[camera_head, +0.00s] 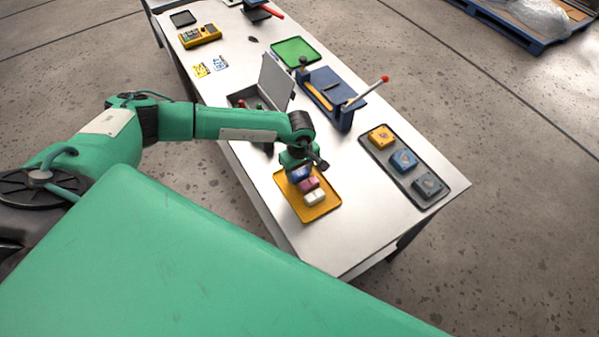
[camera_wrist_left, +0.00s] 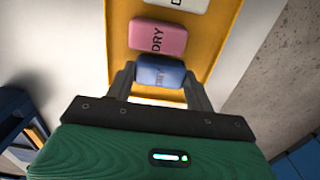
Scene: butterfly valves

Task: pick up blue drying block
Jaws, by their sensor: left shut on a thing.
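The blue drying block (camera_wrist_left: 160,73) is between the fingers of my left gripper (camera_wrist_left: 160,85) in the left wrist view, and the gripper is shut on it. In the head view the blue block (camera_head: 298,174) shows under the gripper at the upper part of the yellow tray (camera_head: 321,212). A pink block (camera_wrist_left: 157,38) marked DRY lies beside it, and it also shows in the head view (camera_head: 308,185). A white block (camera_head: 315,197) lies beyond the pink one. I cannot tell whether the blue block touches the tray. My right gripper is not in view.
A dark tray with yellow, blue and grey blocks (camera_head: 403,160) lies at the table's right. A blue fixture with a red-tipped lever (camera_head: 333,97) stands behind. An open grey case (camera_head: 275,82) is near the arm. A green tray (camera_head: 296,51) lies farther back.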

